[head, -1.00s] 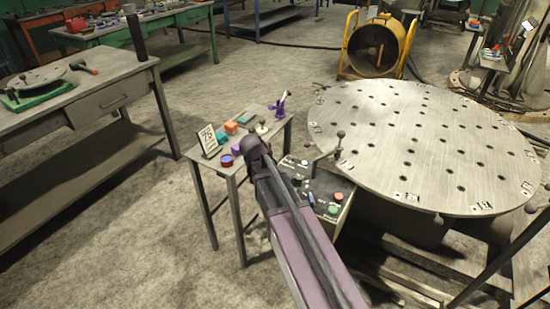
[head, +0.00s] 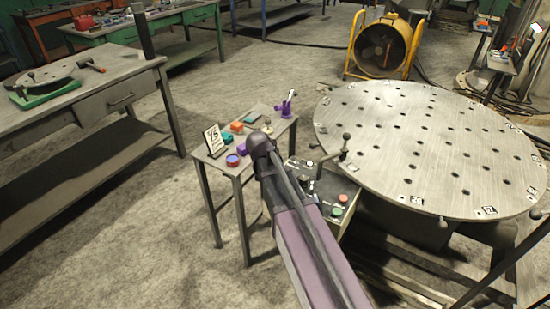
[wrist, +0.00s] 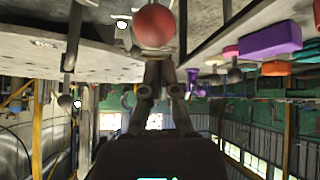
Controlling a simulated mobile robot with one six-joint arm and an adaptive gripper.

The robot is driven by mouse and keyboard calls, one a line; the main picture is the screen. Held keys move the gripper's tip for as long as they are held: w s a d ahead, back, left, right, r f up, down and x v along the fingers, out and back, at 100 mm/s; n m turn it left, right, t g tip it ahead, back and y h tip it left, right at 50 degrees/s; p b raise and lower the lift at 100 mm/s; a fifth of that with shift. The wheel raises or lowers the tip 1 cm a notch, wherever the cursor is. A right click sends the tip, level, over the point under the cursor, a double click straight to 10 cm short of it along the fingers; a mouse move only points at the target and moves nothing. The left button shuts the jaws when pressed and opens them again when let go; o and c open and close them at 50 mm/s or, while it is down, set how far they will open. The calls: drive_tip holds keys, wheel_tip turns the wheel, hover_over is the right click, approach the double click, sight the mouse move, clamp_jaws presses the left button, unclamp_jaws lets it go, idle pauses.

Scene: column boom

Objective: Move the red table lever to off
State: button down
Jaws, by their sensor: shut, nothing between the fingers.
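A red ball knob (wrist: 153,27), seemingly the lever's end, shows large at the top of the wrist view. My gripper (wrist: 158,62) is shut and empty, its fingertips pointing at the knob and just below it in the picture. I cannot tell whether they touch. The lever's shaft and its off marking are not visible. In the head view my arm hides my gripper and the red knob. A control box (head: 330,190) with a red button (head: 343,198) and a green button (head: 337,212) stands beside the round perforated table (head: 430,140).
A small side table (head: 228,172) left of my arm holds a sign (head: 214,140), a purple clamp-like item (head: 285,105) and several coloured blocks. Open floor lies left of the side table.

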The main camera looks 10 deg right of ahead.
drive_tip(key=s+a+f+p+v, duration=0.1)
drive_tip(key=p+v, duration=0.3)
drive_tip(key=v, duration=0.4)
drive_tip(key=shift+s+a+p, duration=0.15)
drive_tip(key=shift+a+p, duration=0.2)
drive_tip(key=shift+a, duration=0.05)
drive_tip(key=shift+r, duration=0.15)
drive_tip(key=s+d+r+n+g+y+p, duration=0.1)
drive_tip(key=s+d+n+g+y+p, duration=0.1)
drive_tip(key=s, duration=0.6)
drive_tip(key=s+d+r+n+g+y+p, duration=0.1)
drive_tip(key=s+n+g+y+p, duration=0.2)
drive_tip(key=s, duration=0.5)
drive_tip(key=shift+d+r+n+g+p, duration=0.35)
drive_tip(key=shift+n+g+p, duration=0.15)
drive_tip(key=shift+n+p, duration=0.4)
drive_tip(key=shift+s+d, duration=0.1)
